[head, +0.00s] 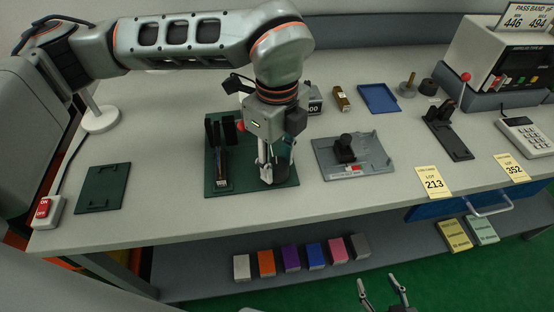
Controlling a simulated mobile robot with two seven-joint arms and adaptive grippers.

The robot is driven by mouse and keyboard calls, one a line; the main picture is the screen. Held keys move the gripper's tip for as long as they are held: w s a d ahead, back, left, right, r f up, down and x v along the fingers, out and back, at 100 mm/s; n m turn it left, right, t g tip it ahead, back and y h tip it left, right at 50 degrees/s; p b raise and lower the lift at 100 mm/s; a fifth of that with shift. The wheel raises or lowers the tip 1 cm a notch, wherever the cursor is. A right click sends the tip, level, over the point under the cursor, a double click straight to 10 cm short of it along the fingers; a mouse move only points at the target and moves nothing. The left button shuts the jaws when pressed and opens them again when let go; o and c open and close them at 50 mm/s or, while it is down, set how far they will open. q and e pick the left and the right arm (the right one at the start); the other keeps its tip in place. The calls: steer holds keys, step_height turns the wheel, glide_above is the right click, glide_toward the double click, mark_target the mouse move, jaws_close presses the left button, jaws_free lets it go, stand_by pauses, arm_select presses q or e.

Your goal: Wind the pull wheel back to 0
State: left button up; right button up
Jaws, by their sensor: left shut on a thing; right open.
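My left gripper (266,172) points down over the right half of a dark green base plate (212,188) on the bench. It is shut on a part of the dark pull wheel (284,158), which is mostly hidden behind the fingers and wrist. Exactly which part is held cannot be told. A black upright holder (219,140) stands on the left of the same plate. A small display (315,106) behind my wrist is partly hidden; its visible digits look like 00. My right gripper (383,288) is open and empty, low in front of the bench.
A grey fixture with a black knob (346,148) stands right of the plate. A flat green plate (103,188) and a red switch (43,208) are at left. A black stand (448,132) and tester (496,55) are at right. Several coloured boxes (290,257) line the lower shelf.

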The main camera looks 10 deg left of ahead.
mark_target(277, 165)
arm_select(q)
steer(key=shift+w+r, duration=0.1)
steer(key=shift+r, duration=0.05)
stand_by(0.3)
steer(key=o, duration=1.1)
step_height(277, 165, up, 12)
steer(key=shift+f, duration=0.1)
